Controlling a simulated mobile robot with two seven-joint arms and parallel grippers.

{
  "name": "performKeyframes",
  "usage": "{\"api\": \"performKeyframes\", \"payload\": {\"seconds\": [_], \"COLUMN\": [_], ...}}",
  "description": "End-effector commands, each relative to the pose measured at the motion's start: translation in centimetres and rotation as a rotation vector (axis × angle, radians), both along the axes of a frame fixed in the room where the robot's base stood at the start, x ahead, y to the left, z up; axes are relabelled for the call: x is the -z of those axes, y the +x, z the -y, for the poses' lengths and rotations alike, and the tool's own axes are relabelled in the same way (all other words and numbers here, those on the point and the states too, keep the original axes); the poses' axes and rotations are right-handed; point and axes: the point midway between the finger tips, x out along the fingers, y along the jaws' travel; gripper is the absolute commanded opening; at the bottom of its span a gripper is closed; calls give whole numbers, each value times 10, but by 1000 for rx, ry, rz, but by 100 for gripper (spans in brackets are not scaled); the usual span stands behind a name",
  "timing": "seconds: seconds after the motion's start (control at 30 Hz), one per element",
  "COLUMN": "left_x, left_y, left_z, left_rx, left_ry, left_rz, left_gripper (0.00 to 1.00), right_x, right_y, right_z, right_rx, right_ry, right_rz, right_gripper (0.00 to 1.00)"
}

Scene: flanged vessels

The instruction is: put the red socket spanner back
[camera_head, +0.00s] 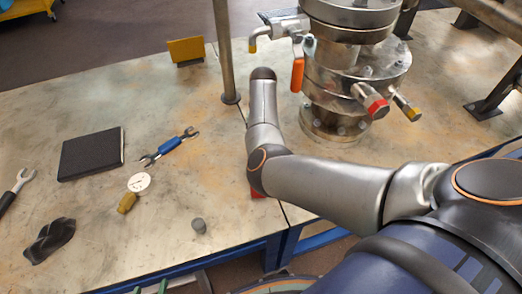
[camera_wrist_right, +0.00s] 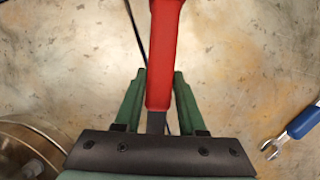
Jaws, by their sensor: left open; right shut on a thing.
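The red socket spanner (camera_wrist_right: 164,55) runs up out of the top of the right wrist view, with a short dark shaft at its lower end. My right gripper (camera_wrist_right: 159,76) is shut on it, with one green finger on each side. In the head view my right arm hides that gripper and most of the spanner; a small red patch (camera_head: 257,193) shows under the arm, probably part of it.
A flanged vessel (camera_head: 340,95) with an orange-handled valve stands behind my right arm. A post (camera_head: 226,60) rises near the middle.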

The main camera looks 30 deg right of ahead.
Motion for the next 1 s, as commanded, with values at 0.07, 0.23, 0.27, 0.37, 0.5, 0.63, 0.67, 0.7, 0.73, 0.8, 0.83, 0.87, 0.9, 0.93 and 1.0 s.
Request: {"api": "performKeyframes", "payload": {"seconds": [0.07,0.23,0.27,0.37,0.5,0.63,0.67,0.7,0.73,0.8,0.83,0.87,0.9,0.93,1.0], "left_x": [0,1,1,2,3,4,4,5,5,5,6,5,5,5,5], "left_y": [0,0,0,-1,-1,-1,-1,-1,-1,-1,-1,-1,-1,-1,-1], "left_z": [0,-1,-1,-1,-1,-1,-1,-1,-1,-1,-1,-1,-1,-1,-1], "left_rx": [-1,-1,-1,-1,-1,-1,-1,-1,-1,-1,-1,-1,-1,-1,0], "left_ry": [1,1,1,1,2,2,2,2,2,2,2,2,2,2,1], "left_rz": [-1,-1,-1,-2,-2,-2,-2,-3,-3,-3,-3,-3,-3,-3,-3], "left_gripper": [70,70,70,70,70,70,70,70,70,70,70,70,70,70,70], "right_x": [-1,0,0,2,5,8,8,9,10,11,12,11,11,11,11], "right_y": [1,1,1,1,1,1,1,1,1,1,0,1,1,1,0], "right_z": [0,0,0,0,1,1,1,1,1,0,0,0,0,0,0], "right_rx": [0,0,0,1,1,1,1,1,1,1,1,1,1,1,1], "right_ry": [0,-1,-1,-1,-1,-1,-1,-1,-1,-1,-1,0,0,0,-1], "right_rz": [1,1,1,1,1,1,1,1,1,1,1,1,1,1,1], "right_gripper": [0,0,0,0,0,0,0,0,0,0,0,43,47,51,59]}}
